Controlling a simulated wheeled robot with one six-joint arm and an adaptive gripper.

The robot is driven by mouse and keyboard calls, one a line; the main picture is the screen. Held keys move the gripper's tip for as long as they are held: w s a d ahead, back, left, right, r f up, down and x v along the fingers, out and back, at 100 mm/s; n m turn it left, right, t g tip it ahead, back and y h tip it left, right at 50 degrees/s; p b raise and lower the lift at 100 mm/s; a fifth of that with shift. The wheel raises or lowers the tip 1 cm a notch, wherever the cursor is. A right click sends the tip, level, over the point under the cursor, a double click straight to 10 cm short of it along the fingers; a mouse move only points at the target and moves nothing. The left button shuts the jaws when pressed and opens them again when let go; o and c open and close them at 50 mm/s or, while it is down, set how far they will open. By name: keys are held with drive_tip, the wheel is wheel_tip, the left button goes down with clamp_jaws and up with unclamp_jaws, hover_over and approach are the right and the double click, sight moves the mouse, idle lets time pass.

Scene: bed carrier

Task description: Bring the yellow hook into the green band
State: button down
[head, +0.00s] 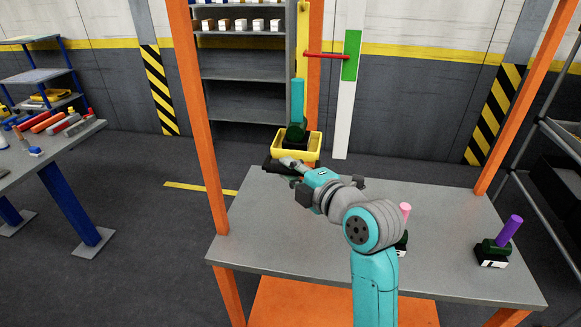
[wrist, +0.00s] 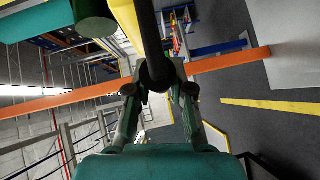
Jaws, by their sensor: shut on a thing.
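The yellow hook (head: 302,30) is a slim upright piece by the rear orange post, above a yellow tray (head: 313,146). A red pointer (head: 330,55) runs right from it to the green band (head: 351,55) on a white upright scale, and its tip overlaps the band. A tool with a teal handle (head: 297,98) and dark green body stands in the tray. My gripper (head: 287,167) is at the tray's front. In the wrist view, my gripper (wrist: 158,90) is shut on a dark bar (wrist: 150,35). How the bar joins the tray is hidden.
A grey bench top (head: 270,225) lies under my arm, between orange posts (head: 196,110). A purple-handled tool (head: 509,231) stands at its right, and a pink-handled one (head: 405,212) is partly hidden by my arm. Shelves (head: 245,90) stand behind. Another table (head: 55,155) is left.

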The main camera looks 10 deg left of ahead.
drive_tip(key=c, duration=1)
unclamp_jaws()
drive_tip(key=v, duration=1.2)
drive_tip(key=shift+f, duration=0.15)
